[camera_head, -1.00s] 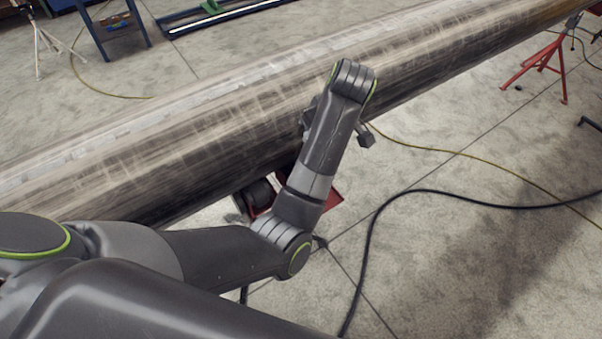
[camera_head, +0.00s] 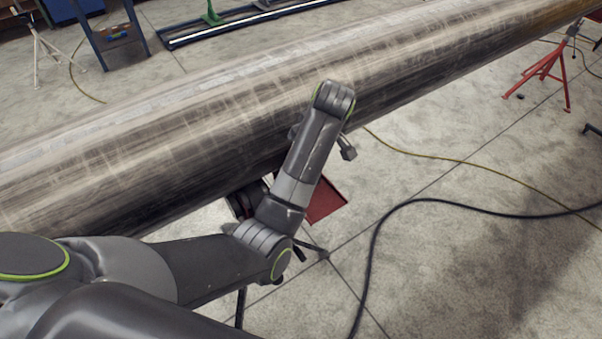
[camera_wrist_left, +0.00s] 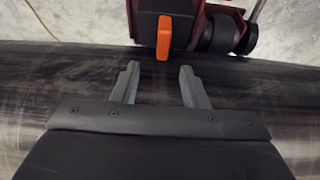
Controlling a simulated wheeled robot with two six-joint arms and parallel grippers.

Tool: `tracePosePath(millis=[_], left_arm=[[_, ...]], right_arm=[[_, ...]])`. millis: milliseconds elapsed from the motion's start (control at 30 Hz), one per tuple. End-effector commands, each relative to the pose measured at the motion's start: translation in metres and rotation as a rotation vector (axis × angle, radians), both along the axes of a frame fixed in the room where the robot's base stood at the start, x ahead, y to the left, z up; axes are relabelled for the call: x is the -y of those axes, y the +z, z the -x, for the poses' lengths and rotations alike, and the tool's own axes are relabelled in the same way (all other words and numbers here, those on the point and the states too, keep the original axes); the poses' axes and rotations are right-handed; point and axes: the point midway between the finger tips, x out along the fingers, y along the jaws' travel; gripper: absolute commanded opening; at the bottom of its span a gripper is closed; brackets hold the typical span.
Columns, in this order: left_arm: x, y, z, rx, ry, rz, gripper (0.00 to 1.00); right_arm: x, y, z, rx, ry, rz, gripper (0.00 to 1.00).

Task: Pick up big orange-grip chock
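In the left wrist view, an orange grip (camera_wrist_left: 164,38) stands out on a dark part just beyond my fingertips, near the top edge. My left gripper (camera_wrist_left: 158,72) is open, its two grey fingers apart with nothing between them. The grip lies ahead of the gap and is not touched. In the head view my left arm reaches over the near side of the big pipe (camera_head: 200,130). The arm hides the grip and most of the gripper there. My right gripper is not in view.
A red tray-like part (camera_head: 326,200) shows on the floor below the pipe. A dark round wheel or roller (camera_wrist_left: 220,34) sits beside the grip. A black cable (camera_head: 372,250) and a yellow cable (camera_head: 450,160) cross the floor. A red stand (camera_head: 545,65) is at the right.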

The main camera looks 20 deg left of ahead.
Motion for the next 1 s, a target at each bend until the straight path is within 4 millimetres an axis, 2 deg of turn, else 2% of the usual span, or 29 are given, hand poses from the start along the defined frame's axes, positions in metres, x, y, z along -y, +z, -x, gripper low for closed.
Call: tracePosePath(millis=[233, 400, 667, 1000], left_arm=[[-0.010, -0.026, -0.003, -0.007, 0.001, -0.001, 0.40], [-0.015, -0.045, -0.008, -0.003, 0.001, 0.000, 0.40], [-0.016, -0.050, -0.009, -0.001, 0.001, 0.000, 0.40], [-0.016, -0.049, -0.009, -0.001, 0.001, 0.000, 0.00]], right_arm=[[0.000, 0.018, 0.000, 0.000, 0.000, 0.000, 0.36], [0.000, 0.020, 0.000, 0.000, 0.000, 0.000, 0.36], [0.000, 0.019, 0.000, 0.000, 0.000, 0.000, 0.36], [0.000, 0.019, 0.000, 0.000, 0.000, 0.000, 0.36]])
